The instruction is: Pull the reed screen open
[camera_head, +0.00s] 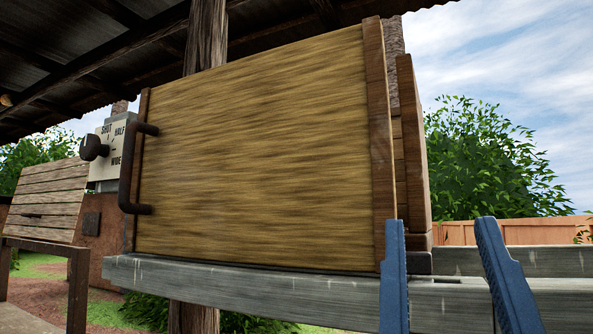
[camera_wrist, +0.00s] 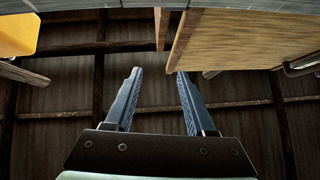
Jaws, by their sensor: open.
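The reed screen (camera_head: 260,150) is a large tan panel with brown wooden strips at its ends, standing on a grey beam. Its dark bar handle (camera_head: 127,170) is at the panel's left end. My gripper (camera_head: 438,222) is open and empty at the lower right, far from the handle; its left finger overlaps the panel's right strip in the picture. In the wrist view my gripper (camera_wrist: 160,73) has its two blue fingers apart with nothing between them. The screen (camera_wrist: 235,40) is at the upper right there, with the handle (camera_wrist: 302,66) at the right edge.
The grey beam (camera_head: 230,283) runs under the screen. Wooden boards (camera_head: 413,150) stand behind its right end. A dial plate (camera_head: 112,150) marked SHUT, HALF, WIDE with a dark knob is left of the handle. A slatted wooden stand (camera_head: 47,205) is further left. A post rises behind the screen.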

